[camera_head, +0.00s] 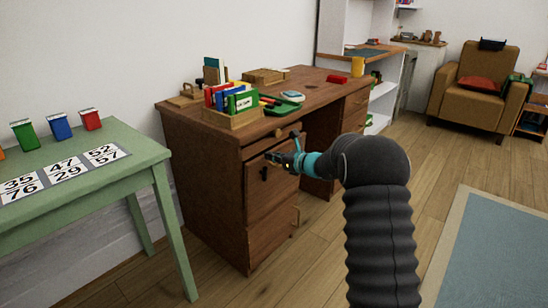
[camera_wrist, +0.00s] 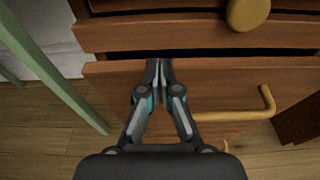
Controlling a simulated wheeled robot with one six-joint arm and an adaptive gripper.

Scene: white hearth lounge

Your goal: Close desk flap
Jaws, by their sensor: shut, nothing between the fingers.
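The wooden desk (camera_head: 200,165) stands against the white wall. In the wrist view a brown front panel (camera_wrist: 225,88), which looks like the flap, has a bent brass-coloured handle (camera_wrist: 240,113) on its right part. A dark gap shows above its top edge, so it stands partly open. The panel also shows in the head view (camera_head: 282,181), below the top drawer. My gripper (camera_wrist: 157,65) is shut and empty, with its fingertips at the panel's top edge, left of the handle. It also shows in the head view (camera_head: 270,157). I cannot tell whether the tips touch the panel.
A round knob (camera_wrist: 247,12) sits on the drawer above. Books in a wooden box (camera_head: 233,118) and a green tray (camera_head: 280,107) are on the desktop. A green table (camera_head: 150,150) stands close on the left. Wood floor (camera_head: 330,240) is clear before the desk.

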